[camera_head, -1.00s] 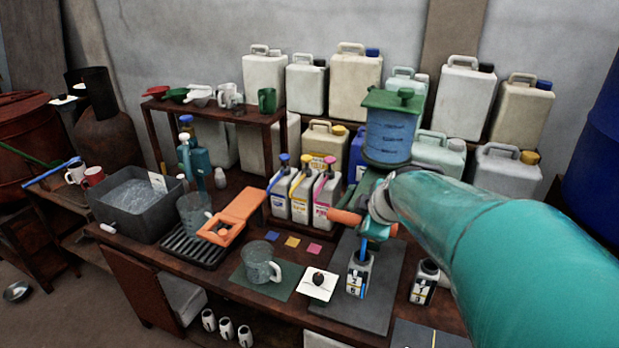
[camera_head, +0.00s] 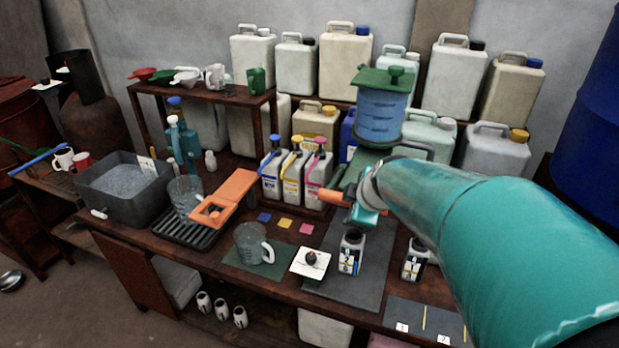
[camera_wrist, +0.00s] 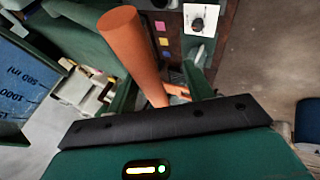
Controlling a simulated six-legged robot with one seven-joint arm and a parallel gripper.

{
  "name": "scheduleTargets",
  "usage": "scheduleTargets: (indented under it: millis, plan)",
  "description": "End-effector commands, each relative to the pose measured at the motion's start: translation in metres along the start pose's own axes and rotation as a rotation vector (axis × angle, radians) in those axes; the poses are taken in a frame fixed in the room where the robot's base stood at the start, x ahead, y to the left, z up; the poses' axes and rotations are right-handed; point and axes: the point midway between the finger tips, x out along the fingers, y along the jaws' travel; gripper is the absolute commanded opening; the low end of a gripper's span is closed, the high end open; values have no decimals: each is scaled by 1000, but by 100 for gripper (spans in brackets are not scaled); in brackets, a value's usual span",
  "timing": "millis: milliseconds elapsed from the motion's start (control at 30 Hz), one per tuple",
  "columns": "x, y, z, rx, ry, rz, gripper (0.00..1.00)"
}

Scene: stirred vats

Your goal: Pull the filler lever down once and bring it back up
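The filler is a blue, marked tank with a green lid (camera_head: 383,112) on a green stand at the back right of the bench; its tank also fills the left edge of the wrist view (camera_wrist: 22,88). Its orange lever (camera_head: 336,197) points left, roughly level, in the head view. In the wrist view the lever (camera_wrist: 134,52) runs between my fingers. My gripper (camera_wrist: 160,78) looks open around it, with a gap on the right finger's side; contact on the left is unclear. In the head view my arm hides part of the filler. A small labelled bottle (camera_head: 350,253) stands below.
Another small bottle (camera_head: 415,260) stands right of the grey mat. A white card with a dark round object (camera_head: 311,261) and a clear jug (camera_head: 252,244) lie left. Three pump bottles (camera_head: 294,175) stand close behind the lever. Large canisters line the wall.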

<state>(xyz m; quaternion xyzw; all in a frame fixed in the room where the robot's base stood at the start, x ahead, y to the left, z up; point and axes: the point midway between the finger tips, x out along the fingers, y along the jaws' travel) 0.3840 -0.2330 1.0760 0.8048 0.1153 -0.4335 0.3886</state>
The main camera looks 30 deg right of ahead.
Motion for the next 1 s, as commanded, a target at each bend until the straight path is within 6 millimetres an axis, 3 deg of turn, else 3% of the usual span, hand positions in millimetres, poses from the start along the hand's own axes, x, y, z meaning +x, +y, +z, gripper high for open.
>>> scheduleTargets:
  millis: [633, 767, 1000]
  plan:
    - [-8, 3, 0, 1, 2, 9, 48]
    - [-26, 3, 0, 1, 4, 12, 48]
    - [-74, 3, 0, -1, 4, 13, 48]
